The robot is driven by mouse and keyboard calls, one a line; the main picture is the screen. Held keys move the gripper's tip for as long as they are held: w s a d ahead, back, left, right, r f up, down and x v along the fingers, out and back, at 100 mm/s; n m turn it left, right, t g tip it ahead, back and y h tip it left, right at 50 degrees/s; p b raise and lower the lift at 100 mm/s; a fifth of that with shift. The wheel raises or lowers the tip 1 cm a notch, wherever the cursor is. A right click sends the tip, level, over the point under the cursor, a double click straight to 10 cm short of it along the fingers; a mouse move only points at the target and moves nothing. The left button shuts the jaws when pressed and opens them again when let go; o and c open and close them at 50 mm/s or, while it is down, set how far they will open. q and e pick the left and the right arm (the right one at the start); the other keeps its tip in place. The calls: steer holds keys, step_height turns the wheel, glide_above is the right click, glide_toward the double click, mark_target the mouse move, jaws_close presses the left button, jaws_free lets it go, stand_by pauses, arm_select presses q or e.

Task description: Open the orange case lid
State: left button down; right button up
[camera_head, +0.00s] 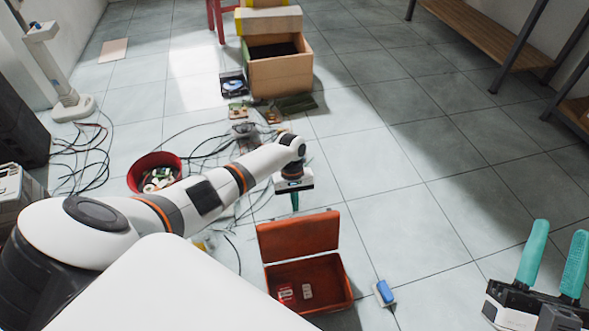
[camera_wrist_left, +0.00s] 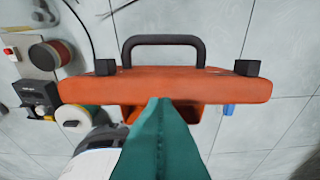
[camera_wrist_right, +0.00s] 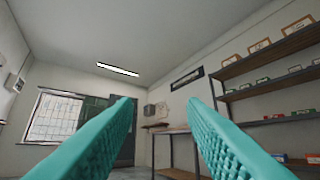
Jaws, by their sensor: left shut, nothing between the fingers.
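The orange case (camera_head: 345,287) stands on the floor with its lid (camera_head: 298,237) raised about upright on the side toward my left gripper. Two small red-and-white items lie inside it. My left gripper (camera_head: 295,202) is shut and empty, pointing down behind the lid near its top edge. In the left wrist view the lid's edge (camera_wrist_left: 225,85) runs across, with a dark handle (camera_wrist_left: 165,40) and two black latches. The shut fingertips (camera_wrist_left: 160,103) overlap the edge in that picture; I cannot tell whether they touch. My right gripper (camera_head: 553,262) is open and empty, raised at the right; its fingers (camera_wrist_right: 160,115) are spread.
A blue-and-white object (camera_head: 384,292) lies right of the case. A red bowl (camera_head: 150,165) of parts and loose black cables lie left of my left arm. A wooden box (camera_head: 280,75) stands further back. The floor to the right is clear up to the shelf (camera_head: 490,40).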

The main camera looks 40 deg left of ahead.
arm_select(q)
steer(key=shift+w+a+r, duration=0.15)
steer(key=shift+r, duration=0.4)
arm_select(e)
steer(key=shift+w+f+g, duration=0.55)
steer(key=shift+f+g, duration=0.25)
